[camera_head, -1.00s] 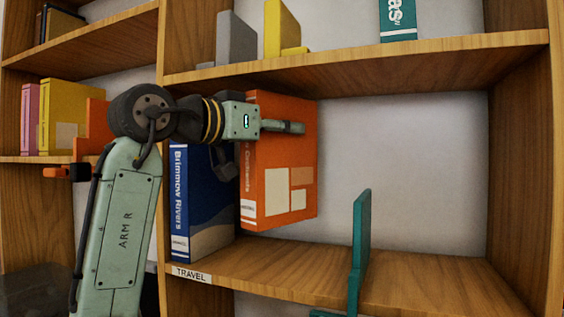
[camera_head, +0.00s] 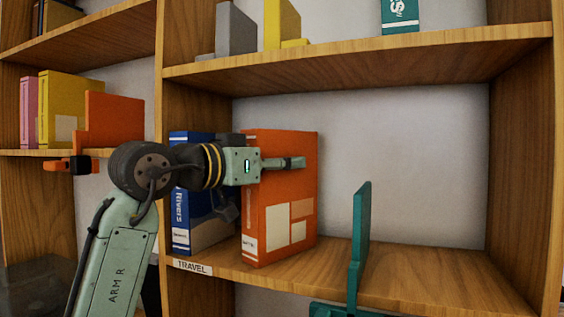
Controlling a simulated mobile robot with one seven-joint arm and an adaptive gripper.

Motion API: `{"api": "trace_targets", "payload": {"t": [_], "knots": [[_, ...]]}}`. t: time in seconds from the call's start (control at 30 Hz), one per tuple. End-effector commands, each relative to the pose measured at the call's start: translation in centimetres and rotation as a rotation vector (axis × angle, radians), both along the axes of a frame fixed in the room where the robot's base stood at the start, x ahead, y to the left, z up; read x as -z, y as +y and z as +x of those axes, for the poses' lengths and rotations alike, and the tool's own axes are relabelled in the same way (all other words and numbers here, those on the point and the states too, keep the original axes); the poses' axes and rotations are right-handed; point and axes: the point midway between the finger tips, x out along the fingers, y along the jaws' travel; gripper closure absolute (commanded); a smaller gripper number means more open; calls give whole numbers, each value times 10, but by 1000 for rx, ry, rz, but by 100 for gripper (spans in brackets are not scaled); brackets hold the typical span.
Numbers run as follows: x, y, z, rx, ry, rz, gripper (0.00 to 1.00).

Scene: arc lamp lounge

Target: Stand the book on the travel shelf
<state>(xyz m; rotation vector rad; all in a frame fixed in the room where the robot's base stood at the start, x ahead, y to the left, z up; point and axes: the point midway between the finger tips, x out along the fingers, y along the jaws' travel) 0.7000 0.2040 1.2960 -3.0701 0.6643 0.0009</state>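The orange book (camera_head: 280,190) is upright over the front of the travel shelf (camera_head: 405,280), marked by a TRAVEL label (camera_head: 192,267). Its lower edge is at or very close to the board; I cannot tell if it touches. My gripper (camera_head: 262,176) is shut on the orange book near its upper part, one finger across its right-hand cover. The other finger is mostly hidden on the left side, between the books. A blue book (camera_head: 182,215) stands to the left, partly behind my gripper, with a gap to the orange book.
A teal bookend (camera_head: 359,235) stands right of the orange book, with free board between and beyond. The upper board (camera_head: 400,60) is above, holding a grey bookend (camera_head: 236,30) and a yellow one (camera_head: 275,25). An orange bookend (camera_head: 112,118) is left.

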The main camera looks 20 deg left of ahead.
Motion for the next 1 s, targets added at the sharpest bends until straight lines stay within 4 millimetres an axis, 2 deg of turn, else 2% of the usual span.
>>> {"api": "trace_targets", "payload": {"t": [0.03,0.3,0.67,0.77,1.0], "knots": [[1,0,0,1,0,0,64],[1,0,0,0,0,0,46],[-3,0,0,-1,0,1,45],[-1,5,-10,-1,0,-1,45],[1,25,-55,-2,-1,0,45]]}}
